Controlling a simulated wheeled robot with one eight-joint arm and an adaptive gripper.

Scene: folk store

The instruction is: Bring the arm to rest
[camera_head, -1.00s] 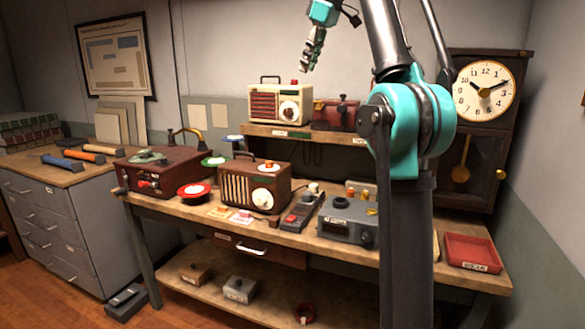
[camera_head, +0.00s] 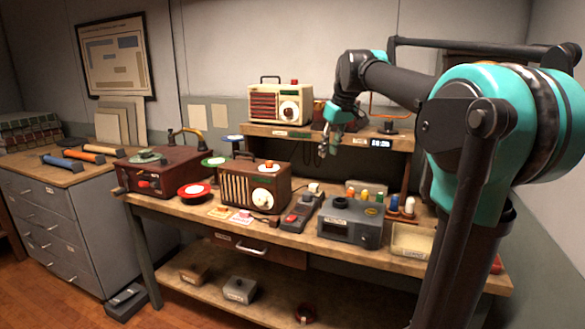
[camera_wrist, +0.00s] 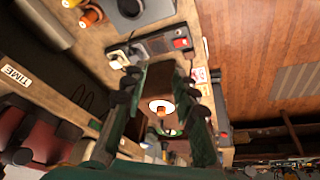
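My gripper (camera_head: 326,150) hangs over the workbench, in front of the upper shelf and above the right part of the bench top. In the wrist view my gripper (camera_wrist: 165,85) shows two dark green fingers apart, with nothing held between them. Beyond the fingers, the brown wooden radio (camera_wrist: 161,78) shows lower down on the bench, with its round white dial.
The bench (camera_head: 290,238) holds a wooden radio (camera_head: 231,188), a record player (camera_head: 170,174), a grey device (camera_head: 350,232) and a cream tray (camera_head: 411,240). A cream radio (camera_head: 262,104) stands on the upper shelf (camera_head: 256,129). The air left of my gripper looks clear.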

